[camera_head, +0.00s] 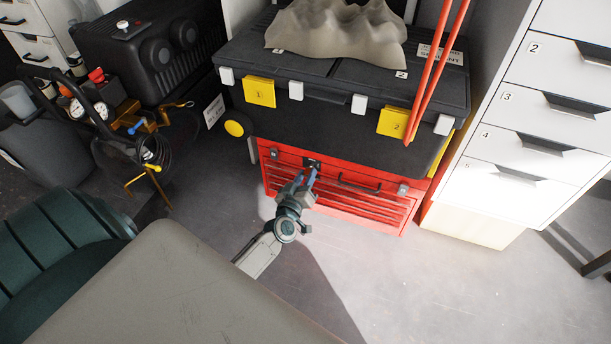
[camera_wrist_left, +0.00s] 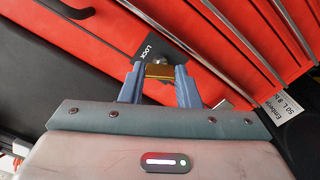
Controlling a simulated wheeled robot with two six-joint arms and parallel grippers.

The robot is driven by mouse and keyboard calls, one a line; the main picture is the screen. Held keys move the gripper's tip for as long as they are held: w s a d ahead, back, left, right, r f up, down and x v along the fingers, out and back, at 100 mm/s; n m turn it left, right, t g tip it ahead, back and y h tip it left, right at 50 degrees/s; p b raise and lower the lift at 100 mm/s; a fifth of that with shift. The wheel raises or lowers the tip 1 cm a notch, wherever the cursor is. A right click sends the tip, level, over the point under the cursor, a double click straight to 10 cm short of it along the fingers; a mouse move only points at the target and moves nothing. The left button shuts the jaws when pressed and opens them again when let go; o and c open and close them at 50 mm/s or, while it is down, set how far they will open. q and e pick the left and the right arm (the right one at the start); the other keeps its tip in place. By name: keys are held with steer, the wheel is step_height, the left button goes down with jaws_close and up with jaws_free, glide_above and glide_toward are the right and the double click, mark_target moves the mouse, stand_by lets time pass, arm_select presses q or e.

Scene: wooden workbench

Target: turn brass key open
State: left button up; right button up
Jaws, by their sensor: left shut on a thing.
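The brass key (camera_wrist_left: 159,71) shows in the left wrist view between the two blue fingertips of my left gripper (camera_wrist_left: 159,84). The gripper is shut on it. The key is at a dark lock plate (camera_wrist_left: 140,50) marked LOCK on the front of the red tool chest (camera_wrist_left: 207,55). In the head view my left gripper (camera_head: 303,180) reaches the upper front of the red chest (camera_head: 340,199), and the key is too small to make out there. How far the key is turned I cannot tell. My right gripper is not in view.
A black case (camera_head: 330,127) with yellow latches stands on the red chest, with a grey lumpy thing (camera_head: 337,30) on top. White numbered drawers (camera_head: 510,150) stand at the right. A compressor (camera_head: 150,45) and hoses are at the left. The floor (camera_head: 400,290) in front is clear.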

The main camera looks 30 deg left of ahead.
arm_select(q)
steer(key=n, duration=1.1)
steer(key=shift+n+b, duration=0.3)
stand_by(0.4)
steer(key=o, duration=1)
